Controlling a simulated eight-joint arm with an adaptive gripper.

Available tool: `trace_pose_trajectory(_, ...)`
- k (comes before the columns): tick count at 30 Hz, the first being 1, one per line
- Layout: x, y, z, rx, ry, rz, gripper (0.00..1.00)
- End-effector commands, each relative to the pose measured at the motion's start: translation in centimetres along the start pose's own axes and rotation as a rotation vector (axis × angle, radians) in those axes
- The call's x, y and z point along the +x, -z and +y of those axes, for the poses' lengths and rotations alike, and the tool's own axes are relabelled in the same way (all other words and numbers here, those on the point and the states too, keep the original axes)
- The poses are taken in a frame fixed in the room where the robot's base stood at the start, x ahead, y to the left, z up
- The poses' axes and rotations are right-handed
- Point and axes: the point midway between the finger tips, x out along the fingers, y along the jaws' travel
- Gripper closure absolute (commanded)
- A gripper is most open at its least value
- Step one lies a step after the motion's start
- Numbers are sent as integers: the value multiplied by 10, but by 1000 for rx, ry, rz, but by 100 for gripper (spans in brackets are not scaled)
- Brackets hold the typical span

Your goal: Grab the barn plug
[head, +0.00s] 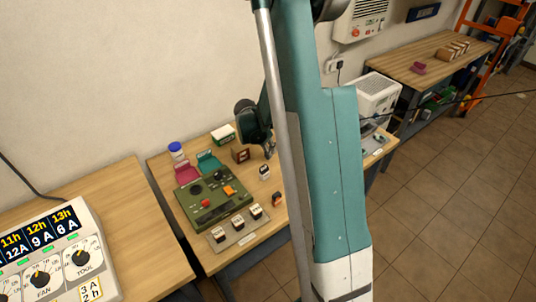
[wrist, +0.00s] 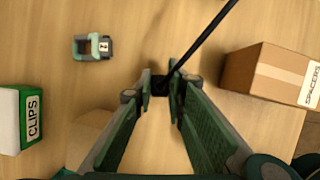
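No label reading "barn" is legible, so I cannot tell for sure which thing is the barn plug. In the wrist view a small black block (wrist: 160,86) sits between the tips of my gripper (wrist: 160,80), and a black cable (wrist: 207,36) runs from there to the upper right. The two fingers are apart, with the block filling the gap at the tips; firm contact cannot be seen. In the head view my gripper (head: 268,148) is low over the back of the middle table, partly hidden by my arm. The block is not clear there.
A CLIPS box (wrist: 20,118) lies left of my fingers and a SPACERS box (wrist: 270,76) right. A grey-green labelled piece (wrist: 84,47) lies upper left. A green panel (head: 222,200) and several labelled blocks (head: 238,222) occupy the table's front. A cable (head: 450,103) stretches right.

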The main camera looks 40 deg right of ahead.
Motion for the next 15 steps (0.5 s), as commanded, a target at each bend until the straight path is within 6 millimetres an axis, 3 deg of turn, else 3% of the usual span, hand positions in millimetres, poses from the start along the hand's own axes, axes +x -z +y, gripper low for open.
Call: trace_pose_trajectory(15,-3,-1,0,0,0,0,98)
